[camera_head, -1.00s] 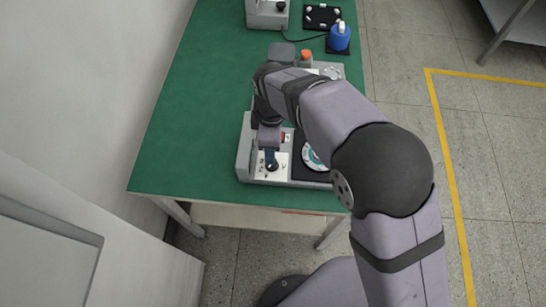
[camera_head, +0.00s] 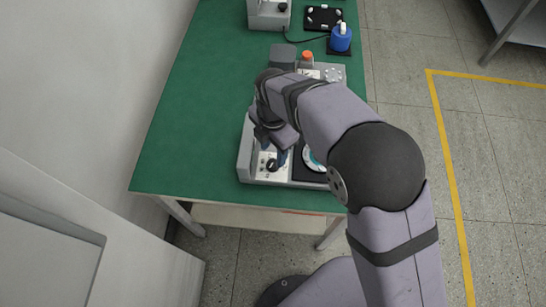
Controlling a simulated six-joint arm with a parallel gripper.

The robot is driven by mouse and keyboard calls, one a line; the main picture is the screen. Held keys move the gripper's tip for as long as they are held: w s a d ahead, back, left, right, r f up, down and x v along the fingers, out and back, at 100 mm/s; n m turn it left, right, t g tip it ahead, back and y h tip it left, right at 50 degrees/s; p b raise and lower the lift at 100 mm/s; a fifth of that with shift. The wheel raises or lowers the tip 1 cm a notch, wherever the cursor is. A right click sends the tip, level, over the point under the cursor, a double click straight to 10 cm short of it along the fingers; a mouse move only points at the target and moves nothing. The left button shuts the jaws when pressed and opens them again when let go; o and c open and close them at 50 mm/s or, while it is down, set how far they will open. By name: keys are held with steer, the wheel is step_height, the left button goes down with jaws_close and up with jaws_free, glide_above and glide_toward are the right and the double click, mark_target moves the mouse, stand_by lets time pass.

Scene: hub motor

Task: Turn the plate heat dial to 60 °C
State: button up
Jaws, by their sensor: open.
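The black dial (camera_head: 271,165) sits on the white control panel (camera_head: 262,173) at the front left of the grey device (camera_head: 243,160). Its pointer and the printed degrees are too small to read. My gripper (camera_head: 282,156) is open, pointing down over the panel, just right of and behind the dial. I cannot tell whether a finger touches the dial. My arm hides much of the device's middle, including most of a round disc with a teal ring (camera_head: 312,160) to the right of the dial.
The device stands near the front edge of a green bench (camera_head: 190,130). Behind it are a blue bottle (camera_head: 340,38) on a dark base, a black tray (camera_head: 323,17) and another grey device (camera_head: 268,18). An orange cap (camera_head: 307,56) rises at the device's back. The bench's left side is clear.

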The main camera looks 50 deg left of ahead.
mark_target(273, 163)
steer(key=shift+f+p, duration=0.85)
steer(key=shift+f, duration=1.95)
steer(key=shift+c, duration=0.2)
steer(key=c, duration=1)
